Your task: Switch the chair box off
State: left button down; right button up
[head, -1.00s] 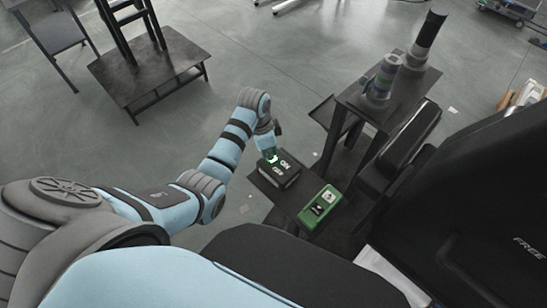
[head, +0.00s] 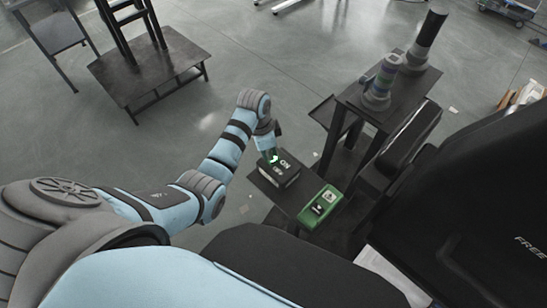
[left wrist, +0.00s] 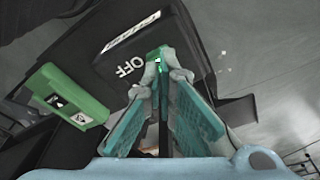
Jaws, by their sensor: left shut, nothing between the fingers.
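A black box (head: 285,179) marked ON and OFF sits on a small dark shelf in the head view. It also shows in the left wrist view (left wrist: 105,69), with its OFF label near my fingertips. A green box (head: 322,205) with a small black-and-white panel lies beside it; it is at the left in the left wrist view (left wrist: 64,92). The fingers hide part of the switch. My right gripper is not in view.
A dark stand (head: 350,98) with cylindrical devices is behind the boxes. A large black chair-like body (head: 490,190) fills the right side. A low dark table (head: 150,68) stands at the upper left. Open grey floor lies between.

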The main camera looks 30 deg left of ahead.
pick_arm(q)
jog(key=shift+f+b, duration=0.4)
jog(key=shift+f, duration=0.3)
dwell(0.3)
notch_tip(320, 180, up, 3)
jog(key=p, duration=0.3)
jog(key=shift+f, duration=0.1)
jog(key=shift+r, duration=2.1)
